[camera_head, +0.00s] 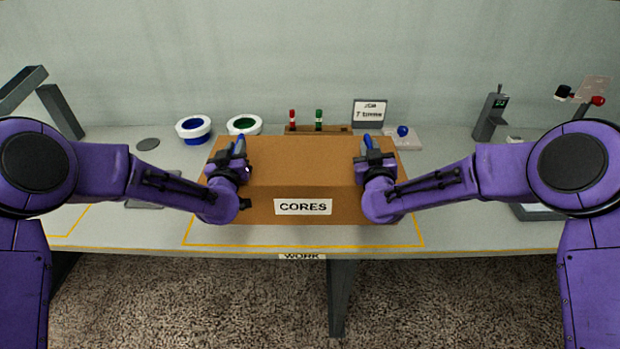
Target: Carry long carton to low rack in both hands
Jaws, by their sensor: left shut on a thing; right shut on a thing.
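The long brown carton (310,165), with a white "CORES" label on its front, is at the middle of the grey bench, over the yellow-outlined area. My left gripper (238,150) is shut at the carton's left part, and my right gripper (369,150) is shut at its right part. The fingertips are partly hidden by the grippers' own bodies, so the exact grip is hard to see. I cannot tell whether the carton touches the bench. I cannot make out a low rack in this view.
A dark device (490,112) stands at the right. Speckled floor (200,300) shows below the bench's front edge.

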